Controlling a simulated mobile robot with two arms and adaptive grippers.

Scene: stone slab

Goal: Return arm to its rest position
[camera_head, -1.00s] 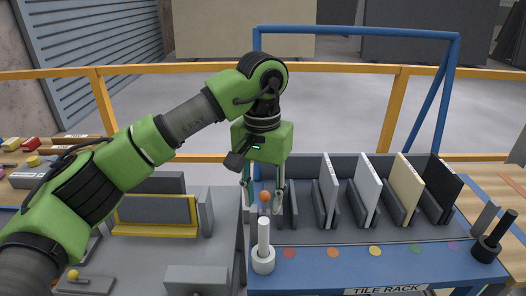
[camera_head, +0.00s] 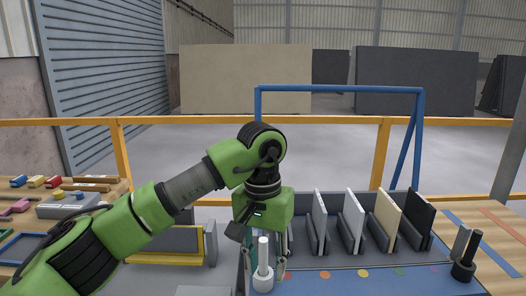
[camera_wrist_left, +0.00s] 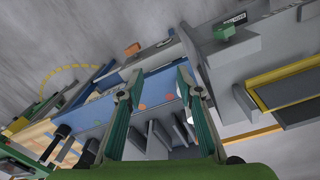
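My left arm comes in from the left in the head view, bent at the elbow and hanging down. My left gripper (camera_head: 267,258) points down at the left end of the blue tile rack (camera_head: 400,284), behind a white post (camera_head: 263,254) that partly hides its fingers. In the left wrist view the two fingers (camera_wrist_left: 155,86) are spread wide apart with nothing held between them. The rack's blue surface (camera_wrist_left: 157,86) shows beyond them. My right gripper is not identifiable in either view.
Upright tiles, white (camera_head: 320,222), cream (camera_head: 387,222) and black (camera_head: 420,218), stand in the rack slots. A blue frame (camera_head: 340,89) rises behind them. A yellow-edged grey panel (camera_head: 180,245) lies near my left arm. A yellow rail (camera_head: 330,120) crosses behind.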

